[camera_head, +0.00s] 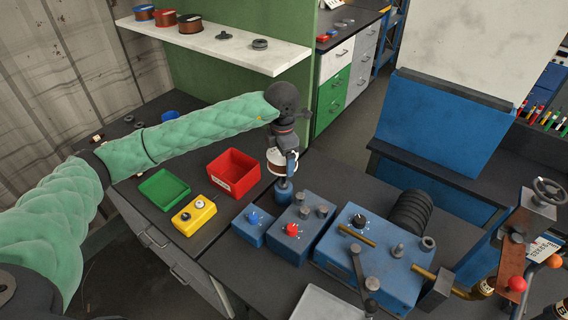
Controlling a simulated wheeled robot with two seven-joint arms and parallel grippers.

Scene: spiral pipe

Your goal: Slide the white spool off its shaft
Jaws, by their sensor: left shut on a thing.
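My left arm, in a green sleeve, reaches in from the left across the bench. My left gripper (284,150) points down and is shut on the white spool (283,163), which has a dark reddish band along its upper part. The spool is above a blue round base (284,193), with a short pale piece showing between them. The shaft inside the spool is hidden, so I cannot tell how far the spool sits on it. My right gripper is not in view.
A red bin (233,172), a green tray (163,189) and a yellow button box (194,215) lie left of the spool. Blue control boxes (253,226) and a blue machine (372,258) stand in front and right. A white shelf (230,48) hangs behind.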

